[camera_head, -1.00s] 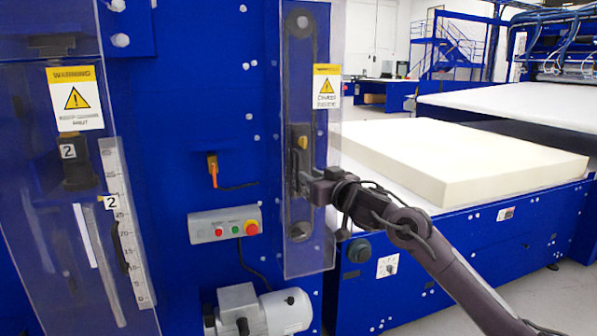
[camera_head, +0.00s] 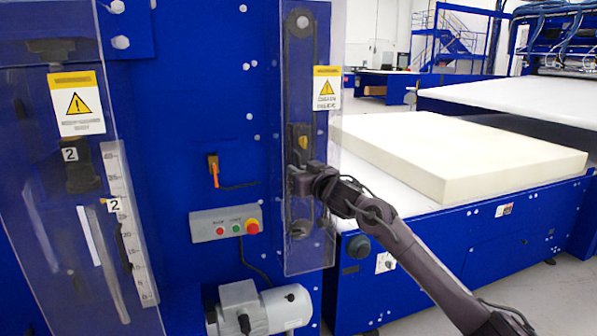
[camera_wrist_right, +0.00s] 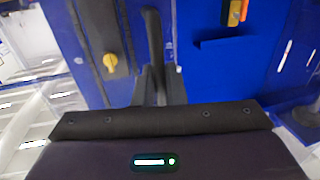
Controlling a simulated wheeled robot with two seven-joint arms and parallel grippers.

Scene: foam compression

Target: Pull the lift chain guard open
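The lift chain guard (camera_head: 312,225) is a clear panel with a yellow warning label, over the chain column on the blue machine. It looks closed, flat along the column. A dark upright handle (camera_wrist_right: 152,38) shows in the right wrist view. My right gripper (camera_head: 295,180) is at the guard's lower half, at the handle. In the right wrist view its dark fingers (camera_wrist_right: 157,85) are close together at the lower part of the handle. Whether they are clamped on it is hard to see. My left gripper is in neither view.
A control box with coloured buttons (camera_head: 225,224) and a grey motor (camera_head: 262,310) sit left of and below the guard. Another clear panel (camera_head: 100,200) with a scale stands at far left. A foam block (camera_head: 450,160) lies on the conveyor at right.

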